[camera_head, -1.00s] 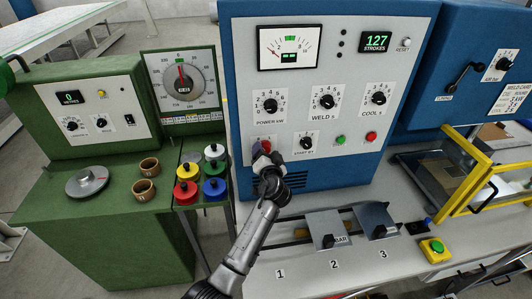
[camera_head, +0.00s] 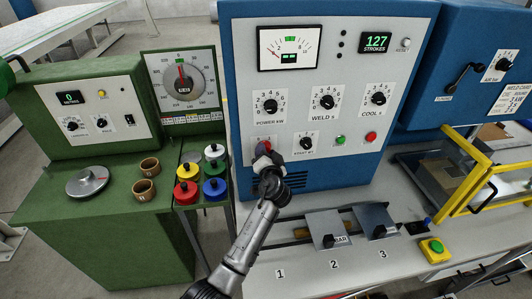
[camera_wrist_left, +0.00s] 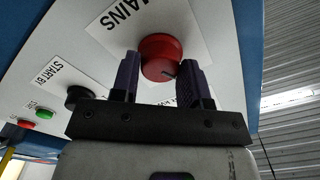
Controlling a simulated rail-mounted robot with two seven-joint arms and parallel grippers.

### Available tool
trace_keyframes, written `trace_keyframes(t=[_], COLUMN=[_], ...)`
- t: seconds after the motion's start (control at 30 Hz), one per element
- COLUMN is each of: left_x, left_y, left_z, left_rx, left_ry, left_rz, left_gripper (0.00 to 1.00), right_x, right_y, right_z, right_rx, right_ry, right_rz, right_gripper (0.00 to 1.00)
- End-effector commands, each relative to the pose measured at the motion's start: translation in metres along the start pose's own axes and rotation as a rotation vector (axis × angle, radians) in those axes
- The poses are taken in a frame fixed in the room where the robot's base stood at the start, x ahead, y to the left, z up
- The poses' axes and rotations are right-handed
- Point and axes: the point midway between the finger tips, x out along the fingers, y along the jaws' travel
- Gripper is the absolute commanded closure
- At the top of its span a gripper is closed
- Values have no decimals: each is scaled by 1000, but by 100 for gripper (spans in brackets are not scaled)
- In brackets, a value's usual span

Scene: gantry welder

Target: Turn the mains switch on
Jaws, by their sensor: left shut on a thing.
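The mains switch is a round red knob (camera_wrist_left: 160,48) on the pale panel of the blue welder, beside a partly visible MAINS label (camera_wrist_left: 124,18) in the left wrist view. In the head view only a bit of the red knob (camera_head: 265,145) shows at the panel's lower left. My left gripper (camera_wrist_left: 165,65) is shut on the knob, with one dark finger on each side. In the head view this gripper (camera_head: 263,154) hides most of the switch. A small dark mark shows at the knob's edge; I cannot tell the switch's setting. My right gripper is out of view.
The START BY dial (camera_head: 306,144), green button (camera_head: 340,140) and red button (camera_head: 371,137) sit right of my gripper. The POWER kW dial (camera_head: 271,106) is above. Coloured pots (camera_head: 214,188) stand to the left.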

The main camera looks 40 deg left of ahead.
Motion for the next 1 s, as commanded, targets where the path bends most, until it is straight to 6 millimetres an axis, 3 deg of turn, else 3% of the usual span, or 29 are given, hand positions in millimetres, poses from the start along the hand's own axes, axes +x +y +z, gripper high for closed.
trace_keyframes(t=[1.0], left_x=[0], left_y=[-1], left_z=[-2], left_rx=[844], left_ry=[1], left_rz=[-1], left_gripper=[82], right_x=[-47], right_y=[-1], right_z=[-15], right_rx=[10], right_ry=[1], right_rz=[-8], right_gripper=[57])
